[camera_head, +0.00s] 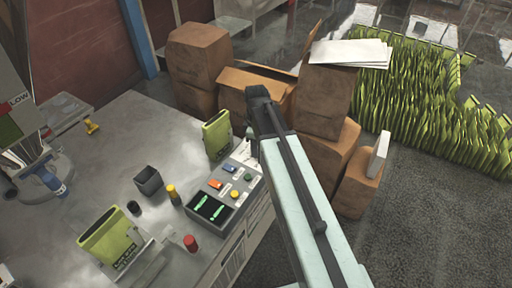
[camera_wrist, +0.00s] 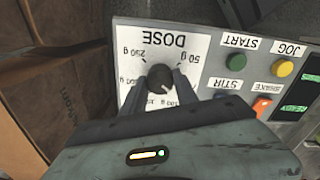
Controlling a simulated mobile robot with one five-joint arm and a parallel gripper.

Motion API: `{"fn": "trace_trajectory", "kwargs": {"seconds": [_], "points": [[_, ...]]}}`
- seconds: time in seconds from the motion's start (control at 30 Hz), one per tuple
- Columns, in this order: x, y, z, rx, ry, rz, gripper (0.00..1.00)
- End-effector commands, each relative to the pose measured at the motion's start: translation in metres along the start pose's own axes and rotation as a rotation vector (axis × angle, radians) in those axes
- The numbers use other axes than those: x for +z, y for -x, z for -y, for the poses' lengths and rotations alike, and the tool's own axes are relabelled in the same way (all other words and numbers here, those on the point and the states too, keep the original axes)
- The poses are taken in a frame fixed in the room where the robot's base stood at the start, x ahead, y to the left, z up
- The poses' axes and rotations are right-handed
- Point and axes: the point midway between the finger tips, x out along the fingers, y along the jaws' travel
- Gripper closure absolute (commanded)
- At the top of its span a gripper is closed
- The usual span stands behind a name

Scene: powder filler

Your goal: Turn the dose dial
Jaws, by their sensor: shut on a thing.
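The dose dial (camera_wrist: 159,77) is a round black knob on a white plate (camera_wrist: 190,50) marked DOSE, with gram marks around it. The plate appears upside down in the wrist view. My gripper (camera_wrist: 160,83) has one dark finger on each side of the knob and is shut on it. The fingers and gripper body cover part of the plate's lower markings. In the head view the plate (camera_head: 244,153) shows partly beside my arm, and the dial itself is hidden there.
The control panel (camera_head: 203,227) carries START, JOG, STIR and BRAKE buttons and a dark display (camera_head: 210,208). Brown boxes (camera_head: 325,97) are stacked behind my arm.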

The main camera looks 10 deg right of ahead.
Motion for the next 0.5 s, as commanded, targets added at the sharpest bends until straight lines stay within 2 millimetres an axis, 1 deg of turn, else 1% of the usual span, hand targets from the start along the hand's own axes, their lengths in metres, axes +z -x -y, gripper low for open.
{"fn": "trace_trajectory", "kwargs": {"seconds": [0.5], "points": [[0.0006, -0.0001, -0.0004, 0.000, -0.489, 0.000, 1.00]]}}
